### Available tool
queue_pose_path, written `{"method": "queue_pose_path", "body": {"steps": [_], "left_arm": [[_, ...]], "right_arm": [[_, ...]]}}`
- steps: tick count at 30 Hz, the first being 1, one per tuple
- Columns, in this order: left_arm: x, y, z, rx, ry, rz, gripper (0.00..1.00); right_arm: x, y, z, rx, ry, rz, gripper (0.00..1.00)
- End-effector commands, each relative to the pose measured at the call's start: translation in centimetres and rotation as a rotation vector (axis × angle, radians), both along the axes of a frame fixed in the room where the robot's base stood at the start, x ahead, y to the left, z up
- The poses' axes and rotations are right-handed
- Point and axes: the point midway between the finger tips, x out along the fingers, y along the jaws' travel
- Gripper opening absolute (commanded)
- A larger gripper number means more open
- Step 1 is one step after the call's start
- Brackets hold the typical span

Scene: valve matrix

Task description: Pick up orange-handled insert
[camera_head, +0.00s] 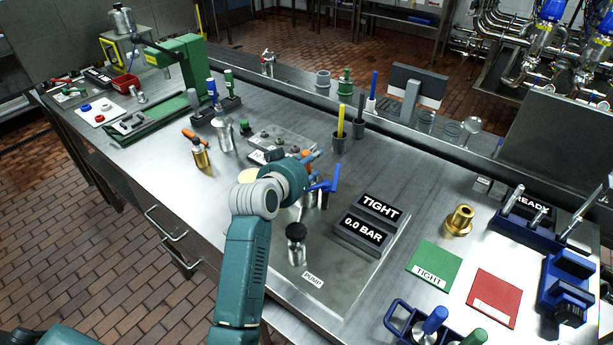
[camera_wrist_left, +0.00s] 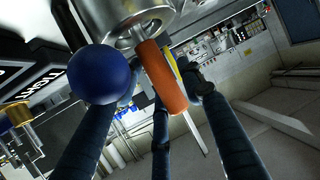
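An orange handle (camera_wrist_left: 160,76) on a steel body (camera_wrist_left: 128,22) shows at close range in the left wrist view. It lies between the spread dark blue fingers of my left gripper (camera_wrist_left: 150,90); I see no clear grip on it. A blue ball (camera_wrist_left: 101,75) is beside it. In the head view my left gripper (camera_head: 308,170) is over the steel plate near a blue lever (camera_head: 331,181), and a bit of orange (camera_head: 306,153) shows behind it. The arm hides most of that spot. Another orange handle (camera_head: 190,134) sits on a brass body (camera_head: 201,158) further left.
The TIGHT and 0.0 BAR displays (camera_head: 363,230) stand just right of my gripper. A black-topped steel piece (camera_head: 296,240) stands in front on the PUMP plate (camera_head: 335,285). Green (camera_head: 434,262) and red (camera_head: 494,295) mats and a brass fitting (camera_head: 459,220) are at right.

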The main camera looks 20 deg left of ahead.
Motion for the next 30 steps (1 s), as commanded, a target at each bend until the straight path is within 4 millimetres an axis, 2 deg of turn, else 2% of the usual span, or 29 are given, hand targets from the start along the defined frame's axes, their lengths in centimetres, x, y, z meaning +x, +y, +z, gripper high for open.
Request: {"method": "queue_pose_path", "body": {"steps": [2,3,8,9,23,26,30], "left_arm": [[0.0,0.0,0.0,0.000,0.000,0.000,0.39],[0.0,0.0,0.0,0.000,0.000,0.000,0.35],[-0.1,0.0,0.0,0.000,0.000,0.000,0.03],[-0.1,0.0,0.0,0.000,0.000,0.000,0.00],[0.0,0.0,0.6,0.001,-0.006,0.001,0.00],[0.1,0.0,1.3,0.001,-0.007,-0.001,0.00],[0.1,0.1,3.2,0.001,-0.011,0.001,0.00]], "right_arm": [[-0.1,-0.2,0.0,-0.002,0.003,0.000,0.00],[-0.2,-0.2,-0.1,-0.003,0.003,0.001,0.00],[-0.7,-0.4,-0.1,-0.006,0.011,0.001,0.00],[-0.8,-0.4,-0.1,-0.006,0.013,0.000,0.00],[-0.9,-0.5,-0.1,-0.006,0.015,0.000,0.00],[-0.9,-0.5,-0.2,-0.006,0.014,-0.001,0.00],[-0.9,-0.5,-0.5,-0.006,0.014,-0.001,0.00]]}}
